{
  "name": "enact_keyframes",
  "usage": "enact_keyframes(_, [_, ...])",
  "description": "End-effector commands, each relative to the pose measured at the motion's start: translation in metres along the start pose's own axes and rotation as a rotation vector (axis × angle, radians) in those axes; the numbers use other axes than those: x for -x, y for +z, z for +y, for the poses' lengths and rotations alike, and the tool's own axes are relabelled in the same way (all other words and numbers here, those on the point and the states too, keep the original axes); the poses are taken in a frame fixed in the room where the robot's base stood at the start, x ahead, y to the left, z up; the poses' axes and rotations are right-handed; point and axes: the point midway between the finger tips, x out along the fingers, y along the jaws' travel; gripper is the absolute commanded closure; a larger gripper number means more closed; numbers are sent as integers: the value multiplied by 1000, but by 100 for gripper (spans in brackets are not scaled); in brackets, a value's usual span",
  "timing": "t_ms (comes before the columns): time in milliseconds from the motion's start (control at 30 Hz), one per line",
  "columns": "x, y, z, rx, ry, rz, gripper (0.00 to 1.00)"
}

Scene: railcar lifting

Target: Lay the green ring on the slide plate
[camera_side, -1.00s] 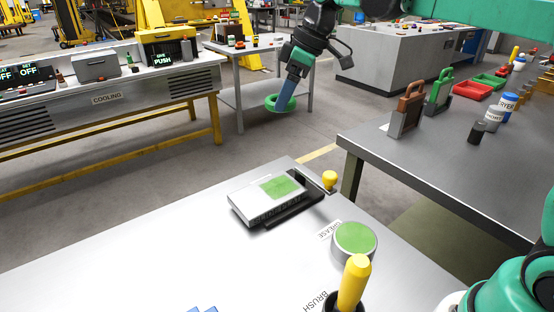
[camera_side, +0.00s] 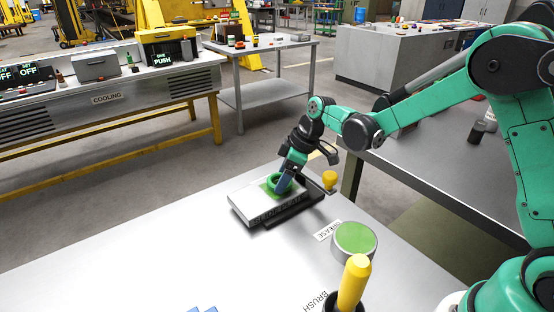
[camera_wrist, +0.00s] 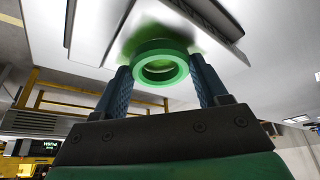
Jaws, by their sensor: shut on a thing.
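The green ring (camera_wrist: 160,67) is between the two blue fingers of my gripper (camera_wrist: 160,82) in the wrist view. In the side view my gripper (camera_side: 284,184) is shut on the ring (camera_side: 273,185), right over the green patch of the slide plate (camera_side: 247,203). The slide plate is a pale block with lettering on its front side, lying on the metal table; it also shows behind the ring in the wrist view (camera_wrist: 105,22). I cannot tell whether the ring touches the plate. My fingers hide part of the ring and the patch.
A yellow knob (camera_side: 330,179) stands just right of the plate. A grease tin (camera_side: 353,240) with a green top and a yellow-handled brush (camera_side: 354,282) stand nearer on the metal table (camera_side: 190,255). The table left of them is largely clear.

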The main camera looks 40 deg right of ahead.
Motion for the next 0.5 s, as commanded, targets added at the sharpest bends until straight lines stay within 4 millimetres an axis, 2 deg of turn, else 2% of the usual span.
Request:
enact_keyframes(367, [-4,2,0,0,0,0,83])
enact_keyframes(400, [-4,2,0,0,0,0,22])
enact_keyframes(467, [-4,2,0,0,0,0,5])
enact_keyframes(500, [-4,2,0,0,0,0,2])
